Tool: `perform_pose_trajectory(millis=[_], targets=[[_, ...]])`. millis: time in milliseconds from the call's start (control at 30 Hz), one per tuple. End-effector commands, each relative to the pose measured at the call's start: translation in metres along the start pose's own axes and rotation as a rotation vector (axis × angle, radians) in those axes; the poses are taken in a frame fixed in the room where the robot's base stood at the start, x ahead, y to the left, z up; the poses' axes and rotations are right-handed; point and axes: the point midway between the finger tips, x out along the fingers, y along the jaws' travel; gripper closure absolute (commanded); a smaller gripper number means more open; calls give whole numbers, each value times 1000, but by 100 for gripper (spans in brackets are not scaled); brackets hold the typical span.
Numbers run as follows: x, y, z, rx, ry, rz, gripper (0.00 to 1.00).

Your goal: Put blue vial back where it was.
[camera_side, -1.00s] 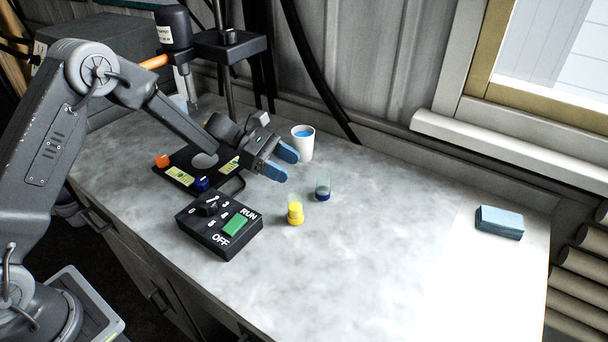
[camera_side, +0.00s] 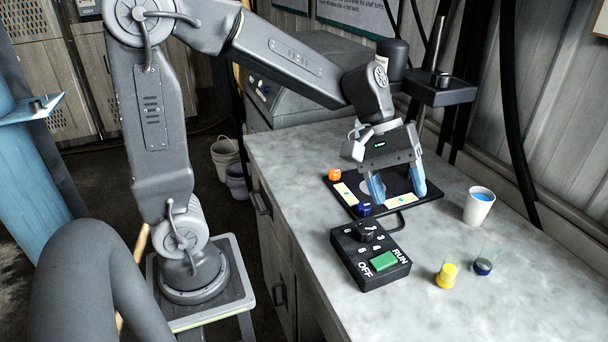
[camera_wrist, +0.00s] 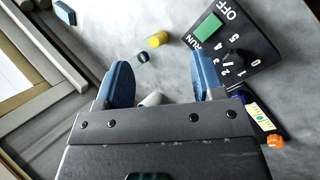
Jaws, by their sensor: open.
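The blue vial (camera_side: 484,263), clear with a dark blue bottom, stands on the counter beside the yellow vial (camera_side: 447,276). In the wrist view the blue vial (camera_wrist: 142,57) and yellow vial (camera_wrist: 158,40) show beyond my fingers. My gripper (camera_side: 398,190) is open and empty, pointing down over the black plate (camera_side: 340,208) at the back. It is well apart from both vials. Its two blue fingers also show in the wrist view (camera_wrist: 162,68). A dark blue piece (camera_side: 363,209) and an orange piece (camera_side: 334,174) sit at the plate's edge.
A control box (camera_side: 352,268) with a dial and green button stands in front of the plate. A white cup (camera_side: 478,210) with blue contents stands right of it. The disperser column (camera_side: 440,88) rises behind my gripper.

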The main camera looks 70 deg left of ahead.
Motion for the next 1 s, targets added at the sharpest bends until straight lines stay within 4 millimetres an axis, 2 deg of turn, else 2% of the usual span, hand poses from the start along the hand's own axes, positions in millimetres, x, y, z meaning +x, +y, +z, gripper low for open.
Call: perform_pose_trajectory(millis=[33, 200, 400, 500, 667, 1000], targets=[[-11, -11, 16, 104, 61, -31, 38], [-37, -53, 52, 427, 261, -166, 38], [-56, -97, 72, 717, 457, -316, 38], [-61, -110, 76, 799, 516, -367, 38], [-64, -118, 77, 850, 553, -402, 38], [-64, -118, 77, 849, 553, -403, 38]])
